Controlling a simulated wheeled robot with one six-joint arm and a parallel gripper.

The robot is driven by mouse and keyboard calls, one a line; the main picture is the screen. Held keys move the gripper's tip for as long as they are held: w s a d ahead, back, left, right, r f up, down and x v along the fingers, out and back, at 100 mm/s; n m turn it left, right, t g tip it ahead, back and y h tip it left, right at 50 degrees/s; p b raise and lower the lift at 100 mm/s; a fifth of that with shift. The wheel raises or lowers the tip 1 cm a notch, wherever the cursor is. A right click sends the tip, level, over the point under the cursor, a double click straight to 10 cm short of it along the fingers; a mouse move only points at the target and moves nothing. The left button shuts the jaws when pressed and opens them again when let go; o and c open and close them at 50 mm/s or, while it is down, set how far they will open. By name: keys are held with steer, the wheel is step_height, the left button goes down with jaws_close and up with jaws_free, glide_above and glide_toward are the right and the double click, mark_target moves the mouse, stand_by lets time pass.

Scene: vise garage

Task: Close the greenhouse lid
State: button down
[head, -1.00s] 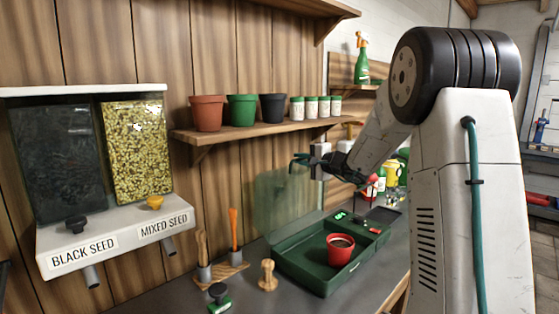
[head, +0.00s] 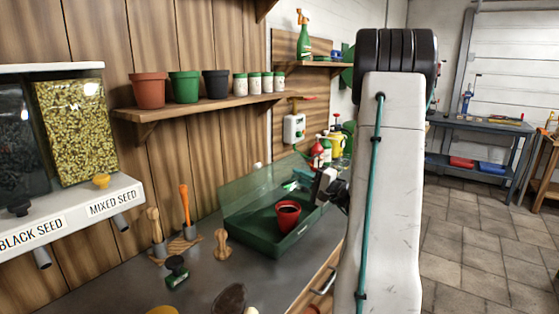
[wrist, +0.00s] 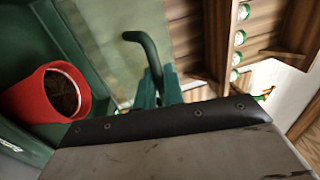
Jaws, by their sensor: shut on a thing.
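The greenhouse has a dark green tray (head: 262,244) on the bench and a clear greenish lid (head: 250,195). The lid is open, raised along the tray's back side. A red pot (head: 288,215) with dark soil stands in the tray; it also shows in the wrist view (wrist: 30,98). My gripper (head: 299,180), with teal fingers, is at the right part of the lid, above the tray. In the wrist view my gripper (wrist: 153,88) is shut on a dark green bent handle (wrist: 145,45) beside the clear lid panel (wrist: 110,40). My wrist hides part of the tray's right end.
Seed dispensers (head: 80,130) hang at left. A shelf (head: 200,108) with pots and small tubs is above the bench. Hand tools (head: 184,205), a wooden tamper (head: 222,243) and a green-based stamp (head: 177,271) stand left of the tray. Bottles (head: 325,148) stand behind at right.

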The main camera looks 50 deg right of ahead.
steer(key=s+f, duration=0.4)
steer(key=f, duration=0.5)
steer(key=shift+s+d+f, duration=0.2)
steer(key=shift+f, duration=0.15)
steer(key=c, duration=1.6)
jaws_free()
steer(key=shift+c, duration=0.2)
steer(key=s+f, duration=0.1)
steer(key=s, duration=0.6)
steer(key=shift+s+d+f, duration=0.15)
steer(key=shift+s+d, duration=0.15)
steer(key=shift+d, duration=0.15)
